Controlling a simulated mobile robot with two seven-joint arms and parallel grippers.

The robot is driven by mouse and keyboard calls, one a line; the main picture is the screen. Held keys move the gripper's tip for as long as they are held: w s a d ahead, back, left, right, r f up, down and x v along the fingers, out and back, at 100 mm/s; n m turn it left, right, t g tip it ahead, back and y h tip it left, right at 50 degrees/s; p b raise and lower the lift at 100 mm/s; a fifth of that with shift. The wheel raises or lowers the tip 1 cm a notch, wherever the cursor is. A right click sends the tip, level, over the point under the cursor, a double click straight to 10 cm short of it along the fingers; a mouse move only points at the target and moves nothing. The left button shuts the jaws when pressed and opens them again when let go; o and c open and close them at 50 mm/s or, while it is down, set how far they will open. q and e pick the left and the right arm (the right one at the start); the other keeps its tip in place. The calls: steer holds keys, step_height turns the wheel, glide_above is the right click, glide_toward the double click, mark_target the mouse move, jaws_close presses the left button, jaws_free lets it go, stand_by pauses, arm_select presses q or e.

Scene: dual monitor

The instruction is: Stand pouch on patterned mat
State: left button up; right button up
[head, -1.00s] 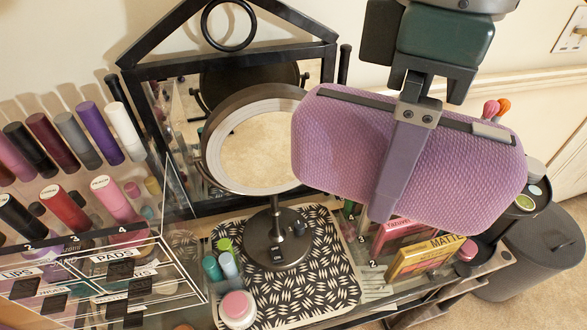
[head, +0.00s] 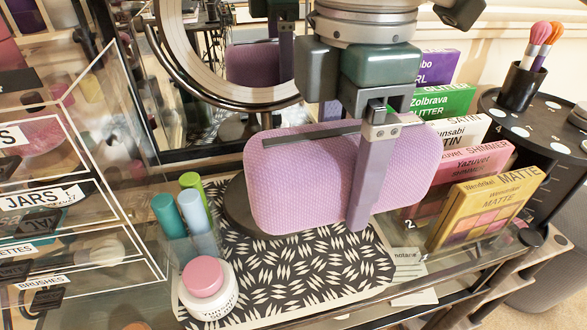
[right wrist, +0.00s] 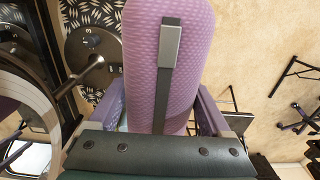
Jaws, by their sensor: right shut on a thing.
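The pouch (head: 310,185) is purple with a woven texture and a dark zip strip along its top. My right gripper (head: 362,190) is shut on the pouch from above, one finger showing across its front face. In the right wrist view the pouch (right wrist: 185,60) sits between the two fingers (right wrist: 165,112). The patterned mat (head: 300,265) is black and white and lies on the glass top under and in front of the pouch. The pouch is upright, slightly tilted; I cannot tell whether its lower edge touches the mat. My left gripper is not in view.
The round mirror's (head: 170,75) dark base (head: 240,210) stands just behind the pouch. Small bottles (head: 195,215) and a pink-lidded jar (head: 207,290) stand on the mat's left part. Palette boxes (head: 485,210) stand to the right. A clear drawer organiser (head: 75,220) is at left.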

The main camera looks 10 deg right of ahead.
step_height(320, 180, down, 10)
steer(key=shift+r+b, duration=0.1)
steer(key=shift+b, duration=0.95)
step_height(320, 180, down, 4)
steer(key=shift+b, duration=0.65)
steer(key=o, duration=1.3)
step_height(320, 180, up, 12)
steer(key=p, duration=0.3)
steer(key=shift+r, duration=0.1)
